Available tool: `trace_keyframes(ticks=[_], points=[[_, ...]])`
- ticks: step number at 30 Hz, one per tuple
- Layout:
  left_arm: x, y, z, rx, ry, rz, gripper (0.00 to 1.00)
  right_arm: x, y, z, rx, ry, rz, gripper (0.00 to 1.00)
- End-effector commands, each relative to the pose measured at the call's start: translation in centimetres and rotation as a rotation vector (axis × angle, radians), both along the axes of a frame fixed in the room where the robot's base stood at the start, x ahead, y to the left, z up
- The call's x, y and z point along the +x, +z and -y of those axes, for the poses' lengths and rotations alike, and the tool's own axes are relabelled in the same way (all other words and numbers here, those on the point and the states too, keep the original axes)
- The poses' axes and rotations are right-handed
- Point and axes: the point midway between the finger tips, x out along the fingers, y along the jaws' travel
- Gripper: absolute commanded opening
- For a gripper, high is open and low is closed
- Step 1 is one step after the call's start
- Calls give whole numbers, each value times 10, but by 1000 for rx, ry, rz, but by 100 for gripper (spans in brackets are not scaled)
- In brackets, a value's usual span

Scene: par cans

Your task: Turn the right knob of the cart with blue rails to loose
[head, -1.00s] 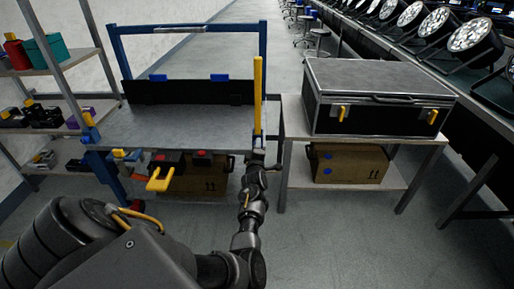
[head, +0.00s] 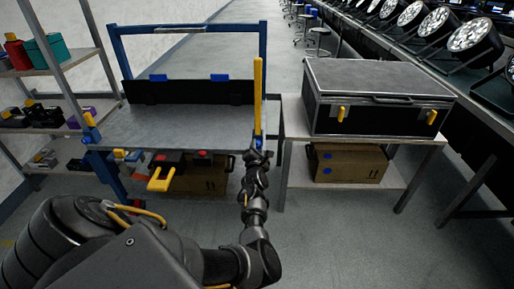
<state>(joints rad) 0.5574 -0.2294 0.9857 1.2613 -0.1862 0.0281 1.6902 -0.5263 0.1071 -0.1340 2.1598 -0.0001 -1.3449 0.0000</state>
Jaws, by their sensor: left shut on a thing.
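The cart with blue rails (head: 125,117) stands at the left centre, with a grey top. A tall yellow bar (head: 258,92) stands upright at its right front corner. Just below it, the right knob (head: 258,143) shows as a small blue spot, mostly hidden. My left gripper (head: 257,153) reaches up to that corner from below and is shut on the knob. Its fingers are small and dark, so the grip and the knob's angle are hard to make out. My right gripper is not in view.
A black case (head: 375,97) sits on a table just right of the cart, with a narrow gap between. A shelf rack (head: 62,68) stands at the left. A yellow handle (head: 160,180) juts out under the cart's front. The floor in front is open.

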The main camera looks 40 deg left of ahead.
Motion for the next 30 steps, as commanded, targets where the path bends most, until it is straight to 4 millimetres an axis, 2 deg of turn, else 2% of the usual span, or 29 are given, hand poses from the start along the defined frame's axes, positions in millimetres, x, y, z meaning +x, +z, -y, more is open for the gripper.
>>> trace_keyframes(ticks=[12, 30], points=[[0, -1, 1, -223, 0, 165, 7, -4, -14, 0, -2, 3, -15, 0], [0, -2, 1, -292, 0, 219, 7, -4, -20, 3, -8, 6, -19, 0]])
